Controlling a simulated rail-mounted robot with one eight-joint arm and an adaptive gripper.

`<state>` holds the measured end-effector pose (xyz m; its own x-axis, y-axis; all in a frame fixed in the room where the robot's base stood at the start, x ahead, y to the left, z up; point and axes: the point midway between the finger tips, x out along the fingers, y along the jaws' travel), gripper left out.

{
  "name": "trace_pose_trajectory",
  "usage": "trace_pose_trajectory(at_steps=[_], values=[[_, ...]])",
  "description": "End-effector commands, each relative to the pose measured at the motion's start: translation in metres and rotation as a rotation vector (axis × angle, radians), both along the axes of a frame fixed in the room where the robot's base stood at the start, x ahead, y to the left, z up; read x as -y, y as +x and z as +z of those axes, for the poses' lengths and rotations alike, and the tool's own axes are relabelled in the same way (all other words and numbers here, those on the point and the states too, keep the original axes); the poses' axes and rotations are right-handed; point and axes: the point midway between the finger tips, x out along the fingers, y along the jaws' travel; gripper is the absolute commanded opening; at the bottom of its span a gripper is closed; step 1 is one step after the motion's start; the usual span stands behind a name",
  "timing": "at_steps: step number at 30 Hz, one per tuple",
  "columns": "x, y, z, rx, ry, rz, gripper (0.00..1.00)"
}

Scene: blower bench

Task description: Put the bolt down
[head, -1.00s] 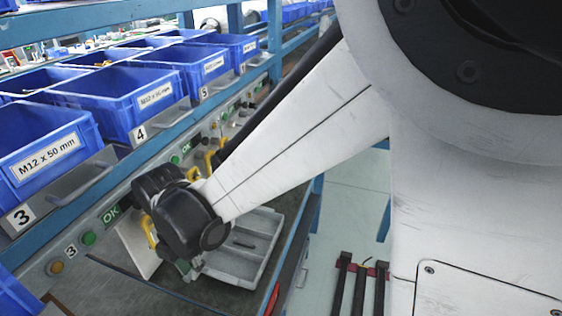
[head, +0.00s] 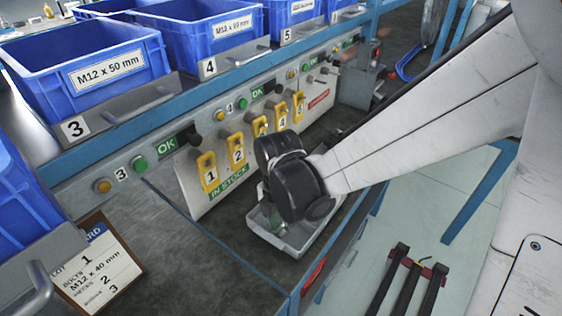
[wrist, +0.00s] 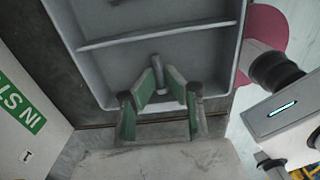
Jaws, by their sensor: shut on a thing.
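A small grey bolt (wrist: 157,64) shows in the wrist view between the two fingers of my gripper (wrist: 168,84). The fingers have green inner pads and are shut on the bolt. They are over the near compartment of a grey divided tray (wrist: 106,96). I cannot tell whether the bolt touches the tray floor. In the head view the tray (head: 295,246) lies on the bench under my wrist. My wrist mostly hides the gripper and the bolt there.
Yellow numbered tags (head: 208,172) hang on a panel marked "IN STOCK" behind the tray. Blue bins (head: 84,70) line the shelf above. A card (head: 97,268) stands at lower left. The dark bench top (head: 195,255) left of the tray is clear. A small dark item (wrist: 118,2) is at the tray's far end.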

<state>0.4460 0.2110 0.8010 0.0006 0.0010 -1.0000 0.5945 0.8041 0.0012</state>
Motion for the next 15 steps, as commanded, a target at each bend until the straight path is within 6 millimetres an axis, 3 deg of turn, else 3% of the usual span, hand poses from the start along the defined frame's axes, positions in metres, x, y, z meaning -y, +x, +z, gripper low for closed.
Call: trace_pose_trajectory(at_steps=[2,14,15], values=[[-0.0006,0.0001,-0.0089,0.0,0.0,0.001,0.0],[-0.0007,0.0001,-0.0117,0.0,0.0,0.001,0.0],[-0.0007,0.0001,-0.011,0.0,0.0,0.001,0.13]])
